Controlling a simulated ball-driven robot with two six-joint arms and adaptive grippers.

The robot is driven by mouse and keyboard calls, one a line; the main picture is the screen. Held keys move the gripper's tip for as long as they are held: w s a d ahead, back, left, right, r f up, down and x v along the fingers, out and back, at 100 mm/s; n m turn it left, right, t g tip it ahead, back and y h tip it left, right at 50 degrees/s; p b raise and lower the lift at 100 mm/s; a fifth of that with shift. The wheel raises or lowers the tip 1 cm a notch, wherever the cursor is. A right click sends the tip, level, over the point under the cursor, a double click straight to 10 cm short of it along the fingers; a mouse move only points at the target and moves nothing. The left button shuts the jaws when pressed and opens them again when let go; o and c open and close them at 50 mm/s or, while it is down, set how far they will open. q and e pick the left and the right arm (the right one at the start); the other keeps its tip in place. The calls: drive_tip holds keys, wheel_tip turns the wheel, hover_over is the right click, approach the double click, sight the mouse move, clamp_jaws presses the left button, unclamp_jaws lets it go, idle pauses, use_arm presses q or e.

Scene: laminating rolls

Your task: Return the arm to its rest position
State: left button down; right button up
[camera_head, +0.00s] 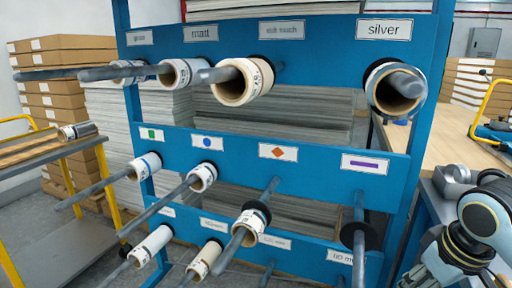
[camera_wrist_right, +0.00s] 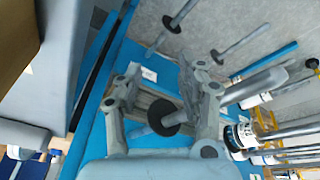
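My right gripper (camera_head: 425,272) is at the lower right of the head view, beside the rack's right post. In the right wrist view its two fingers (camera_wrist_right: 160,105) are spread apart with no roll between them. A bare peg with a black disc (camera_wrist_right: 168,118) shows between the fingers; I cannot tell how far beyond them it is. My left gripper is not in view. The blue rack (camera_head: 330,150) carries rolls on pegs, among them a roll under the "matt" label (camera_head: 182,72) and a roll under the "silver" label (camera_head: 385,105).
The purple-bar peg (camera_head: 359,205) is bare. A wooden table (camera_head: 440,140) with a yellow-handled device (camera_head: 490,100) stands at right. A cart (camera_head: 50,150) bearing a roll (camera_head: 78,131) stands at left. Stacked boxes (camera_head: 65,60) are behind it. Pegs stick out toward me.

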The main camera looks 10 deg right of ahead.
drive_tip(key=s+a, duration=0.3)
drive_tip(key=s, duration=0.6)
drive_tip(key=s+a, duration=0.4)
drive_tip(key=s, duration=0.4)
wheel_tip(320, 180, down, 24)
drive_tip(key=s+d+m+g, duration=0.1)
drive_tip(key=s+d, duration=0.2)
drive_tip(key=s+f+g, duration=0.1)
drive_tip(key=s+f, duration=1.5)
drive_tip(key=s, duration=0.2)
drive_tip(key=shift+s+d+f+g, duration=0.2)
drive_tip(key=shift+d+f+g, duration=0.15)
drive_tip(key=shift+d+g, duration=0.1)
